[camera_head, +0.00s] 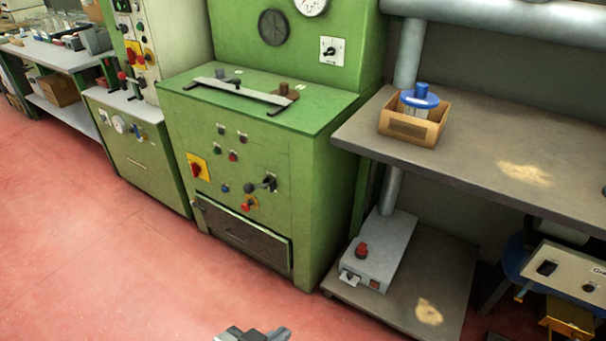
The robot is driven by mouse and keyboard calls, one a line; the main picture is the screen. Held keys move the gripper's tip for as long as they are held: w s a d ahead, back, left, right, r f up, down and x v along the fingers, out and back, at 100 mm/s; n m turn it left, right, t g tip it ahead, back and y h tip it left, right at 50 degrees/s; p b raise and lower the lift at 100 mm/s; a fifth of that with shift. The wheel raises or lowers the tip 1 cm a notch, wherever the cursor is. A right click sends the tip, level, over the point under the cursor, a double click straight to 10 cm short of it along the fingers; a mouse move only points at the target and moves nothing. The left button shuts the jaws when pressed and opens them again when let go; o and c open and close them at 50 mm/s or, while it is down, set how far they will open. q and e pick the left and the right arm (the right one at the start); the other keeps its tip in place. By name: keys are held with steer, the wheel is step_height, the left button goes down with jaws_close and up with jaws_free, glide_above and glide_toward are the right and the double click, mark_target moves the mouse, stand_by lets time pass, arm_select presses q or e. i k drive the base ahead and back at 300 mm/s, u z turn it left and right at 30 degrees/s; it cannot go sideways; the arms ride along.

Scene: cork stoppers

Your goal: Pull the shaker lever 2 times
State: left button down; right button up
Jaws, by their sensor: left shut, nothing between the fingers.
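A green machine (236,210) stands in the middle, with a dark lever with a round knob (262,184) on its front panel. A grey box (375,250) with a red knob and a small pale tab at its front sits on the low shelf to the right. No label tells which of these is the shaker lever. My left gripper (254,334) shows only partly at the bottom edge; it is shut and empty, well apart from the machine and the box. My right gripper is not in view.
A grey table (500,165) at the right bears a cardboard box (412,128) with a blue-topped item, and a patch of tan grains. The low shelf (440,285) has another patch. A second green machine (140,165) stands at left. The red floor (120,270) in front is clear.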

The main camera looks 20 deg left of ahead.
mark_target(248, 188)
steer(key=u, duration=0.2)
steer(key=i, duration=0.95)
steer(key=u, duration=0.6)
